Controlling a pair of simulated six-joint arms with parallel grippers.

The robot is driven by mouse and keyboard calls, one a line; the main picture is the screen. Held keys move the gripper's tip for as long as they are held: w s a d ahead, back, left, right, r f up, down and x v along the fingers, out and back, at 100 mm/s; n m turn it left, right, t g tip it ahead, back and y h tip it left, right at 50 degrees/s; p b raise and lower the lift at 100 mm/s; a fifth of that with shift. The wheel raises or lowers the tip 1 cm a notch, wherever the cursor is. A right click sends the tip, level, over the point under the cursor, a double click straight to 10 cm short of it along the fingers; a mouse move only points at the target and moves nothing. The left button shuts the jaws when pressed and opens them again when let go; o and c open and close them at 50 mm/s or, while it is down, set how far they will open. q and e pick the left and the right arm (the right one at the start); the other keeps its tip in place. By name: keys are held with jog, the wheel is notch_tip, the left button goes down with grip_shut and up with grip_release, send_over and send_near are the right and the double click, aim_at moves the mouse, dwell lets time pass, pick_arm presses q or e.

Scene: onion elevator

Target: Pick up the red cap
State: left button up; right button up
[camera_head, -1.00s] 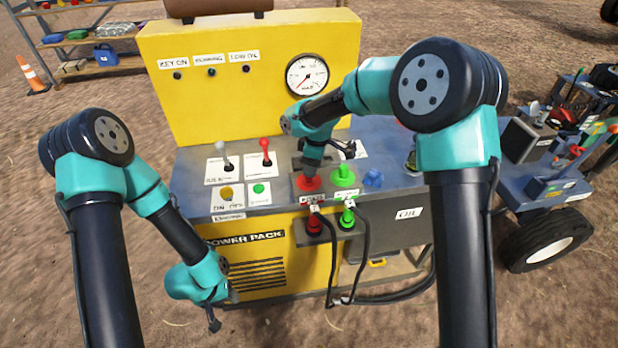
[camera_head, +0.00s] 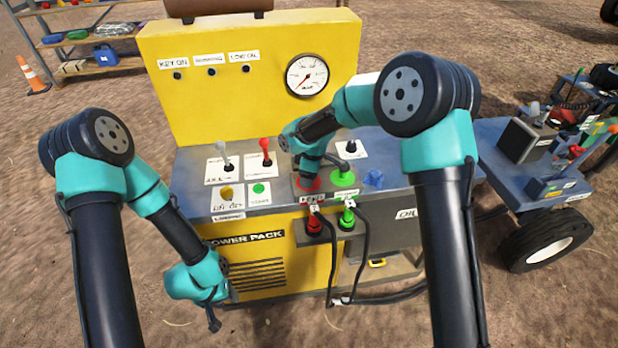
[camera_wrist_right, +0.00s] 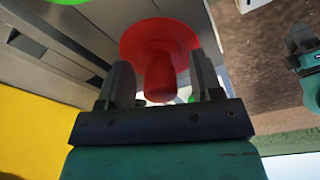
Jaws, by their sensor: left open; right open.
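The red cap (camera_head: 310,184), a round flange with a knob, sits on the power pack's top panel, to the left of the green one. My right gripper (camera_head: 309,174) is above it and hides part of it. In the right wrist view the red cap (camera_wrist_right: 160,45) has its knob between the two open fingers of my right gripper (camera_wrist_right: 162,80). The fingers stand on either side, and I cannot tell whether they touch it. My left gripper (camera_head: 212,318) hangs low in front of the yellow power pack, away from the cap.
A green cap (camera_head: 345,180) and a blue knob (camera_head: 373,179) are to the right of the red cap. Red (camera_head: 314,224) and green (camera_head: 347,218) hose connectors hang just below on the front. A red-topped lever (camera_head: 265,150) stands to the left.

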jog(key=shift+c, duration=0.2)
jog(key=c, duration=0.9)
jog(key=shift+r, duration=0.15)
jog(key=shift+c, duration=0.2)
jog(key=shift+r, duration=0.45)
notch_tip(320, 180, up, 3)
jog(key=shift+f, duration=0.15)
jog(key=s+r, duration=0.1)
jog(key=s, duration=1.5)
jog(key=shift+a, duration=0.45)
jog(key=shift+r, duration=0.1)
